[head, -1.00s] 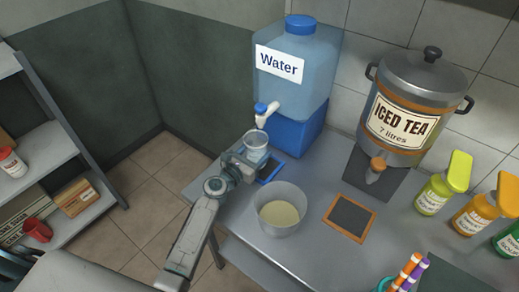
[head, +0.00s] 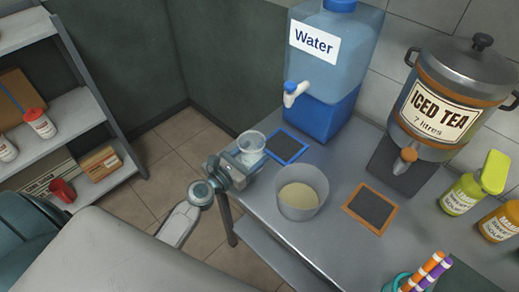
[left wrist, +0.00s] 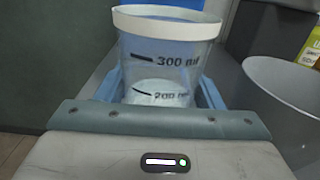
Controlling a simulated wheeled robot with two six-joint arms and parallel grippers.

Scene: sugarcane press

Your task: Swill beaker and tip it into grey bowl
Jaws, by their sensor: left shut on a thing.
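My left gripper (head: 240,164) is shut on a clear beaker (head: 251,142), holding it about upright left of the blue-framed mat, near the counter's left edge. In the left wrist view the beaker (left wrist: 168,55) has a white rim and 300 and 200 ml marks, with pale liquid near the 200 mark. The grey bowl (head: 302,207) stands on the counter right of the gripper, with pale yellowish liquid in it. The bowl's side also shows at the right of the left wrist view (left wrist: 285,90). My right gripper is not in view.
The water dispenser (head: 325,75) with its tap stands behind the blue-framed mat (head: 287,146). An iced tea urn (head: 440,100), an orange-framed mat (head: 371,207), squash bottles (head: 462,193) and a cup of striped sticks (head: 402,283) are to the right. A shelf (head: 60,140) stands left.

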